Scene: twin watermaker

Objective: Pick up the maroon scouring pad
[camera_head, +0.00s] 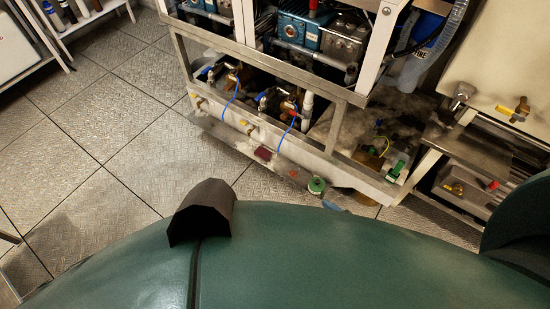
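A small maroon pad (263,154), which looks like the scouring pad, lies low at the front edge of the machine frame, near the middle of the picture. It is small in view, so its texture cannot be made out. A blue hose hangs down close to its right side. Neither of my grippers is in view, and nothing is touching the pad from my side.
The metal machine frame (262,77) with pumps and valves stands behind the pad. A green round item (316,185) sits to the pad's right. A shelf with bottles (66,12) is at the top left. The tiled floor (110,120) on the left is clear.

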